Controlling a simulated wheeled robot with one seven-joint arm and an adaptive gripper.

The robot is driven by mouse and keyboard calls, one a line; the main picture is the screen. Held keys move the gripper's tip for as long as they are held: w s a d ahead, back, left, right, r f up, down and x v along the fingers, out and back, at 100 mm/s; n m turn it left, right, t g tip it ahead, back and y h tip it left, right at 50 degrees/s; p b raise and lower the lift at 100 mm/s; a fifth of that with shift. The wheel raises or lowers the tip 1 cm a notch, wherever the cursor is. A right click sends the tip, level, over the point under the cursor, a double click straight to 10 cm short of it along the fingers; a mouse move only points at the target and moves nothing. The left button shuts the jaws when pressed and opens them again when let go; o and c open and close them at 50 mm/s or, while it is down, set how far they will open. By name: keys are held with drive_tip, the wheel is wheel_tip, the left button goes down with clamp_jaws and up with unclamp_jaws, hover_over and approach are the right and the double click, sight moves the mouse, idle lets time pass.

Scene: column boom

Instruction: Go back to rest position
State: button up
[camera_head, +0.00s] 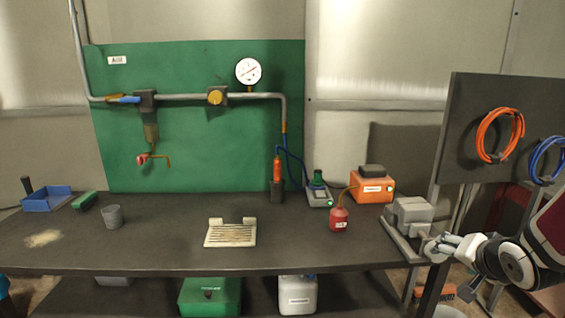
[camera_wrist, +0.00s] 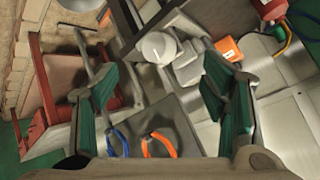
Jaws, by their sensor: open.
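My gripper (camera_head: 440,248) is at the right side in the head view, at the end of my arm, by the right end of the dark workbench (camera_head: 150,252). It overlaps the grey vise-like block (camera_head: 410,211) in the picture; I cannot tell whether they touch. In the wrist view my gripper (camera_wrist: 158,76) shows two green-padded fingers spread wide apart. Nothing is held between them. The wrist view looks tilted, with the orange hose (camera_wrist: 158,143) and the blue hose (camera_wrist: 118,140) beyond the fingers near the bottom.
A dark panel (camera_head: 465,120) with coiled hoses stands upright at the right, close to my arm. A red bottle (camera_head: 338,220), an orange box (camera_head: 371,188) and a slatted tray (camera_head: 230,242) stand on the bench. The bench's front left is mostly clear.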

drive_tip(key=s+a+r+n+g+y+p, duration=0.1)
drive_tip(key=s+a+r+n, duration=0.3)
drive_tip(key=s+a, duration=0.5)
drive_tip(key=s+a+r+n+g+y+p, duration=0.1)
drive_tip(key=s+a+r+n+g, duration=0.3)
drive_tip(key=s, duration=1.2)
drive_tip(key=a+r+n, duration=0.1)
drive_tip(key=a+r, duration=0.3)
drive_tip(key=a, duration=0.2)
drive_tip(key=shift+s+a+r+g, duration=0.2)
drive_tip(key=shift+a+r+g, duration=0.05)
drive_tip(key=shift+g, duration=0.05)
